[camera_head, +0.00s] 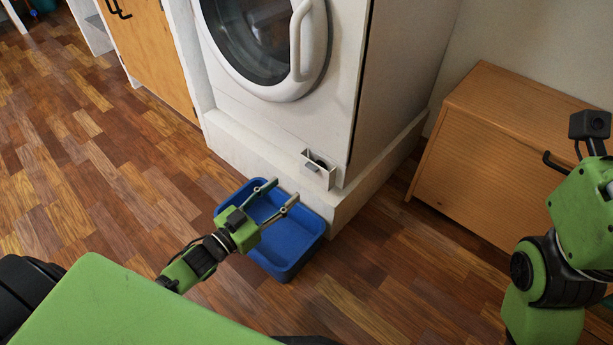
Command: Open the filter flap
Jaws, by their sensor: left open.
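The filter flap (315,175) is a small white panel low at the right of the washing machine's (229,115) front. It appears tilted outward, with a dark gap and a dark part showing behind its top edge; how far it is open is hard to tell. My left gripper (281,191) is open and empty, its two fingers apart and pointing up and right toward the machine. In the picture it is to the lower left of the flap, over the blue tray, with no visible contact with the flap. My right gripper is not in view; only part of my right arm shows at the right.
A blue tray (283,271) stands on the floor against the white plinth (350,197). A wooden cabinet (482,165) with a black handle stands to the right, another (152,45) to the left. The wood floor (95,190) at the left is clear.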

